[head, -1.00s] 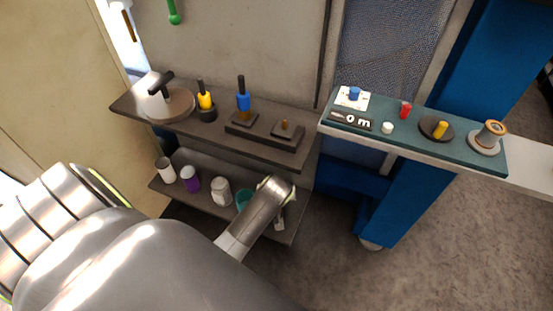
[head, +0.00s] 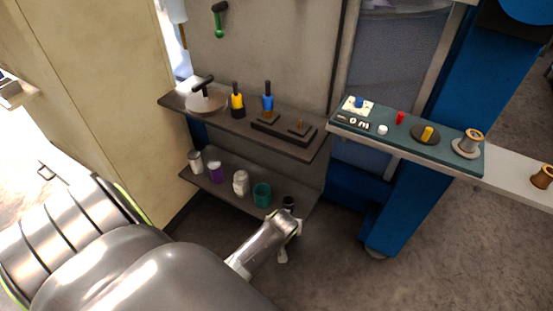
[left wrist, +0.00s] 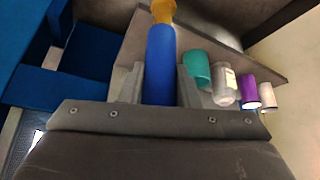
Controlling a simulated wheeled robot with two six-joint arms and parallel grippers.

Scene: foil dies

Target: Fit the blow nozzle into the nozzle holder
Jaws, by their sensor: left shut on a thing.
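My left gripper (left wrist: 160,85) is shut on a blue cylinder with an orange-yellow tip, which I take to be the blow nozzle (left wrist: 160,62). It stands upright between the fingers in the left wrist view. In the head view, my left gripper (head: 288,228) is by the right front corner of the lower shelf, and its hold is mostly hidden by my wrist. I cannot tell for sure which thing is the nozzle holder. A dark block (head: 282,136) on the upper shelf carries a blue-handled tool (head: 267,101) and a small brass piece (head: 299,126). My right gripper is out of view.
The upper shelf (head: 223,123) also carries a round plate (head: 207,103) and a yellow-handled tool (head: 237,101). Teal (head: 262,195), white and purple containers stand on the lower shelf. A teal mat (head: 388,144) with small parts lies right. Floor is open below it.

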